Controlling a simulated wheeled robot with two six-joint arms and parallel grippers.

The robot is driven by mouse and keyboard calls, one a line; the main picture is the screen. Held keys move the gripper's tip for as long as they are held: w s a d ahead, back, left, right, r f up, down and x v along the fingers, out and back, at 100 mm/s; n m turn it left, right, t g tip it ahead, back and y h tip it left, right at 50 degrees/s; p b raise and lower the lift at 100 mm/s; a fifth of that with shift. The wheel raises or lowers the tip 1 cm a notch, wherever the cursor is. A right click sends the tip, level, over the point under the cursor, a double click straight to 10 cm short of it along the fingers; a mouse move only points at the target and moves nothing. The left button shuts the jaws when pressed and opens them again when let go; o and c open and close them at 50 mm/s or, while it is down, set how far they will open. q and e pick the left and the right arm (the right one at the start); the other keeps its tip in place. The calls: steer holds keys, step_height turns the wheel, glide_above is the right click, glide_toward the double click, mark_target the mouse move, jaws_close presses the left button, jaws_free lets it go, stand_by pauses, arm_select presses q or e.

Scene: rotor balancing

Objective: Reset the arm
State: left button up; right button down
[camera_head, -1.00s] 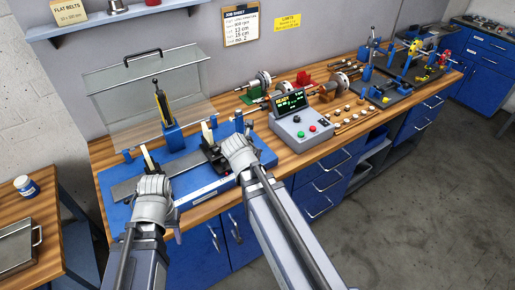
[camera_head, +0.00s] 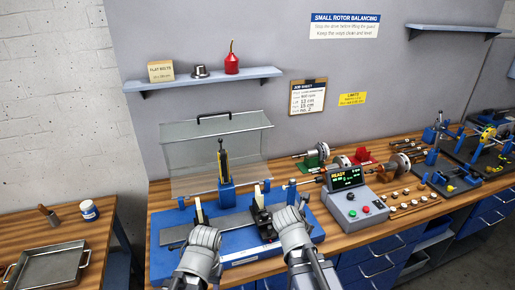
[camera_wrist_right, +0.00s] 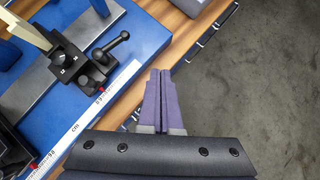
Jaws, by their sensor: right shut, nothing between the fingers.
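My right gripper (camera_wrist_right: 158,90) is shut and empty in the right wrist view, pointing past the front edge of the blue machine base (camera_wrist_right: 125,40). In the head view my right gripper (camera_head: 290,217) is in front of the right black carriage (camera_head: 262,216). My left gripper (camera_head: 204,236) is in front of the left upright of the balancing machine; its fingers are hidden behind the hand. No rotor shows across the two pale uprights. The clear guard (camera_head: 220,155) stands raised behind the machine.
The control box (camera_head: 352,207) with a lit display reading READY is right of the machine. A metal tray (camera_head: 50,268) lies on the left table. A shelf (camera_head: 208,79) hangs above.

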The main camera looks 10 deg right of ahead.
steer(key=s+a+f+m+g+y+b, duration=0.1)
steer(key=s+a+f+m+g+y, duration=0.1)
steer(key=s+a+m, duration=0.4)
steer(key=s+a+f+m+g+y+b, duration=0.2)
steer(key=s+a+f+m, duration=0.3)
steer(key=a+m, duration=0.9)
steer(key=s+m+g, duration=0.1)
steer(key=s+m, duration=0.1)
steer(key=m, duration=0.1)
steer(key=shift+a+f+g, duration=0.2)
steer(key=shift+f+g, duration=0.2)
